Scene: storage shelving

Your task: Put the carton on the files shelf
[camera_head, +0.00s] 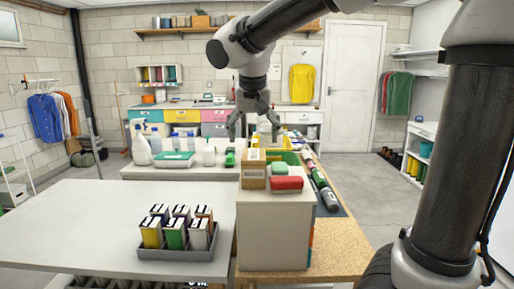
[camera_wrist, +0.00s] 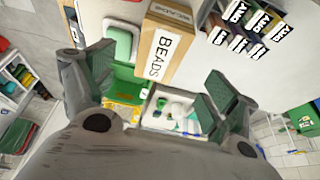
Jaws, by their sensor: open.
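The carton (camera_head: 253,170), a brown box with a white label, stands on top of a pale cabinet (camera_head: 275,230). In the wrist view the carton (camera_wrist: 163,45) shows its label reading BEADS. My gripper (camera_head: 250,122) is open and empty, above and beyond the carton in the head view. In the wrist view its two fingers (camera_wrist: 155,75) are spread, with the carton lying ahead of and between them, not touched. I cannot tell which shelf is the files shelf.
A green item (camera_head: 279,168) and a red item (camera_head: 286,183) lie beside the carton. A dark tray of several labelled packs (camera_head: 176,254) stands on the white table at left. Bottles (camera_head: 141,150) stand farther back. The table's left part is clear.

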